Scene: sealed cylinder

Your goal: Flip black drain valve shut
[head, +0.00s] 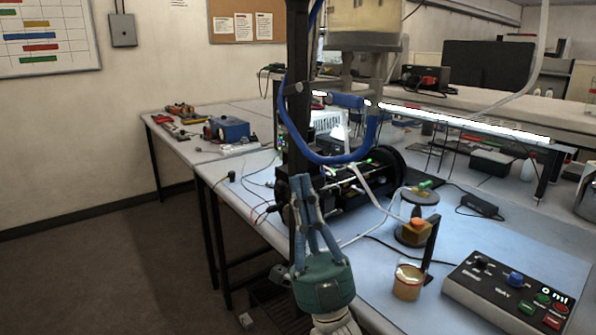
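My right gripper (304,182) points up in front of the bench from the bottom of the head view. Its fingers lean together at the tips and look shut, with nothing seen between them. Behind them is a dark apparatus (350,188) with a black round end and a green-tipped part. I cannot single out the black drain valve for certain. A black upright lever-like part (431,246) stands beside an orange-brown block (412,232), right of the gripper and apart from it. A small cup of amber liquid (408,282) sits below that block. My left gripper is not in view.
A control box (514,291) reading "0 ml" lies at the bench's right front. A black post (297,95) with a blue hose (328,158) rises behind my gripper. A capped glass jar (419,205) stands near the block. The floor at left is clear.

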